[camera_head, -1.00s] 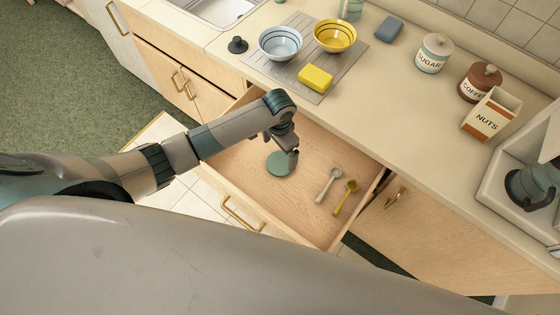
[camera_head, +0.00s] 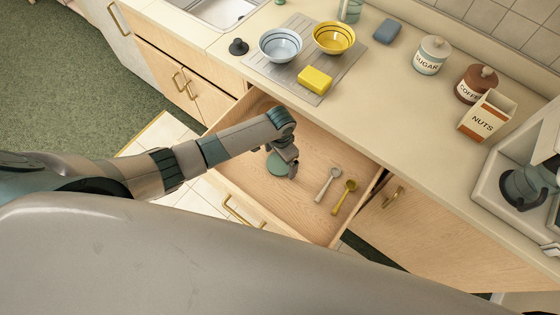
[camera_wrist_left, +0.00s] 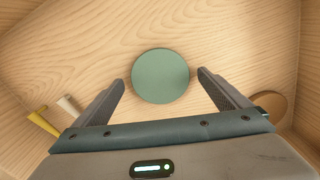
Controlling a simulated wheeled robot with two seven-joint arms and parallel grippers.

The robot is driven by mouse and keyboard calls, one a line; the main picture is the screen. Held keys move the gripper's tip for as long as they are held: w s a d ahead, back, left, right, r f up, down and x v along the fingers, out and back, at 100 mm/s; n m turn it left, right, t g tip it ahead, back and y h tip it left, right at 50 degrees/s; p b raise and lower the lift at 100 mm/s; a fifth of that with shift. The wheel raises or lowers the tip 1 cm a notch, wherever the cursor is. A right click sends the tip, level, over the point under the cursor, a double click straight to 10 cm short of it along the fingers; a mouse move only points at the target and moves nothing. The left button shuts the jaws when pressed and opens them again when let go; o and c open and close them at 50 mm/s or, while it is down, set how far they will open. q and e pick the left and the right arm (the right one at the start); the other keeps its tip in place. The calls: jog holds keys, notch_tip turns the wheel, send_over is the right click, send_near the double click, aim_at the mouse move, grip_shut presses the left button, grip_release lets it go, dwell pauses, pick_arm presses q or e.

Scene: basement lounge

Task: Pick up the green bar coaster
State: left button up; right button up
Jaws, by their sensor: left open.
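The green bar coaster (camera_head: 277,166) is a flat round disc lying on the floor of the open drawer (camera_head: 262,199). In the left wrist view the coaster (camera_wrist_left: 160,76) lies ahead of and between the fingers, with a gap on both sides. My left gripper (camera_head: 289,168) reaches down into the drawer at the coaster and hides part of it in the head view. In the left wrist view the left gripper (camera_wrist_left: 162,84) is open and empty. My right gripper is not in view.
A white spoon (camera_head: 328,183) and a yellow spoon (camera_head: 344,196) lie right of the coaster in the drawer. The wrist view also shows a brown round thing (camera_wrist_left: 268,107) near the drawer wall. Bowls, a yellow sponge (camera_head: 315,79) and jars stand on the counter (camera_head: 375,105).

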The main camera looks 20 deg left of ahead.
pick_arm(q)
jog(key=shift+f, duration=0.2)
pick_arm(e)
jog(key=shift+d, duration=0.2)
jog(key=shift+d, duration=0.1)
pick_arm(q)
jog(key=c, duration=1.1)
jog(key=shift+c, duration=0.2)
jog(key=shift+r, duration=0.1)
